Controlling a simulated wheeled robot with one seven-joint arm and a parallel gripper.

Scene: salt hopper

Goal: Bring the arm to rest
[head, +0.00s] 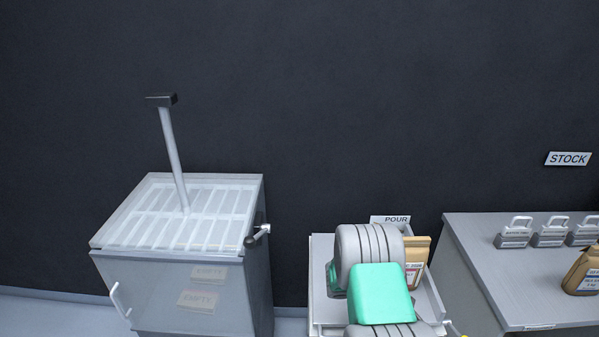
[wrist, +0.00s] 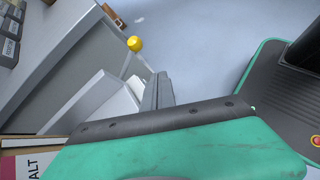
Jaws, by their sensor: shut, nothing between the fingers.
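My gripper (wrist: 157,92) shows in the wrist view, its two grey fingers together and nothing between them. It hangs over the area between the pour stand and the pale floor. In the head view my grey and green arm links are folded in front of the pour stand, and the fingers are hidden there. My own base shows at the right of the wrist view.
A hopper (head: 180,290) with a grated clear top and an upright handle stands left. The pour stand (head: 322,310), marked POUR, holds a brown bag (head: 416,255). A yellow knob (wrist: 134,44) is near my fingers.

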